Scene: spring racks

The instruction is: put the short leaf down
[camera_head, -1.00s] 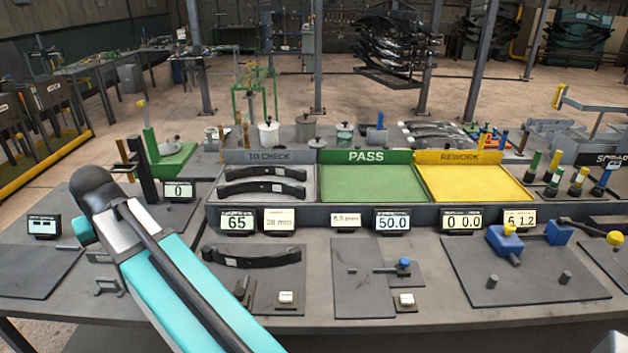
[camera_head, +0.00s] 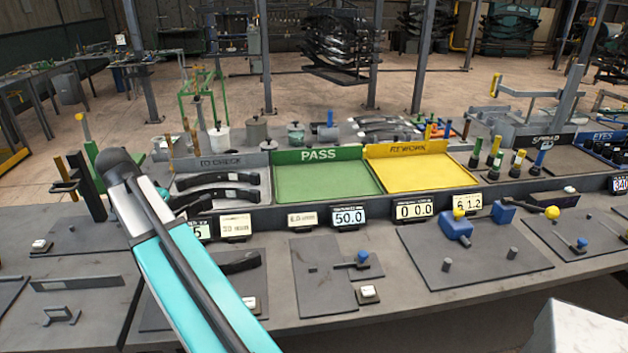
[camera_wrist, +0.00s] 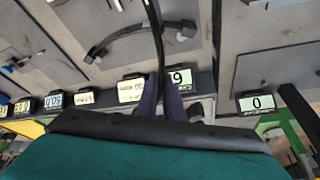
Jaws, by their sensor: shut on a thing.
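My gripper (camera_wrist: 165,97) shows in the wrist view, its dark fingers shut on a thin dark strip (camera_wrist: 154,25) seen nearly edge-on, which looks like the short leaf. The strip runs from the fingers to the top edge; its full shape does not show. In the head view my arm hides the gripper and the held leaf. Another dark curved leaf (camera_head: 240,262) lies on a front plate, partly behind my arm; it also shows in the wrist view (camera_wrist: 118,36), apart from the fingers. Two dark leaves (camera_head: 222,178) lie in the grey TO CHECK tray (camera_head: 264,190).
The green PASS tray (camera_head: 322,182) and yellow REWORK tray (camera_head: 415,170) are empty. A row of small displays (camera_head: 349,217) stands before them. Plates with blue clamps (camera_head: 362,258) and pegs (camera_head: 447,265) fill the bench front. Upright posts (camera_head: 85,185) stand at the left.

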